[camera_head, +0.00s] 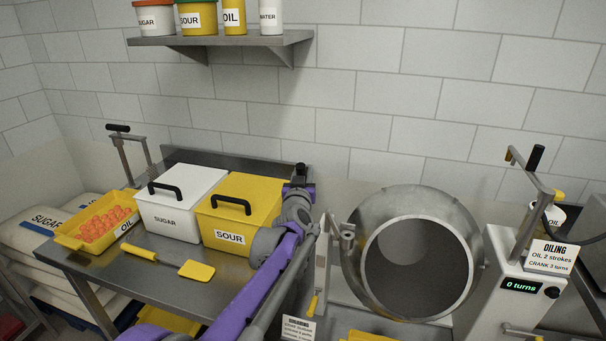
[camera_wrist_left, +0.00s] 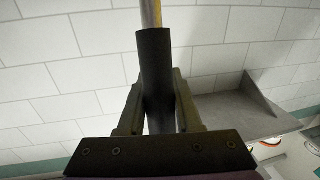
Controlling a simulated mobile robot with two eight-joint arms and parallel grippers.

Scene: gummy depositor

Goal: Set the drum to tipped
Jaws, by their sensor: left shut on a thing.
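The drum (camera_head: 371,222) is a grey metal bowl in the head view, right of centre, with its wide round mouth turned toward me. It hangs between a left post (camera_head: 322,268) and a white housing at right. My left gripper (camera_head: 299,186) is at the upper left of the drum. In the left wrist view, my left gripper (camera_wrist_left: 159,112) is shut on a black cylindrical handle (camera_wrist_left: 154,60) on a metal rod. How that rod joins the drum is hidden by my arm in the head view. My right gripper is not in view.
The white housing (camera_head: 491,290) carries a "0 turns" display, an OILING sign (camera_head: 552,255) and a black-gripped lever (camera_head: 534,160). Left of my arm, a table holds sugar (camera_head: 168,222) and sour (camera_head: 226,238) bins, an orange-filled oil tray (camera_head: 75,241) and a yellow scraper (camera_head: 197,270). A shelf (camera_head: 220,40) hangs above.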

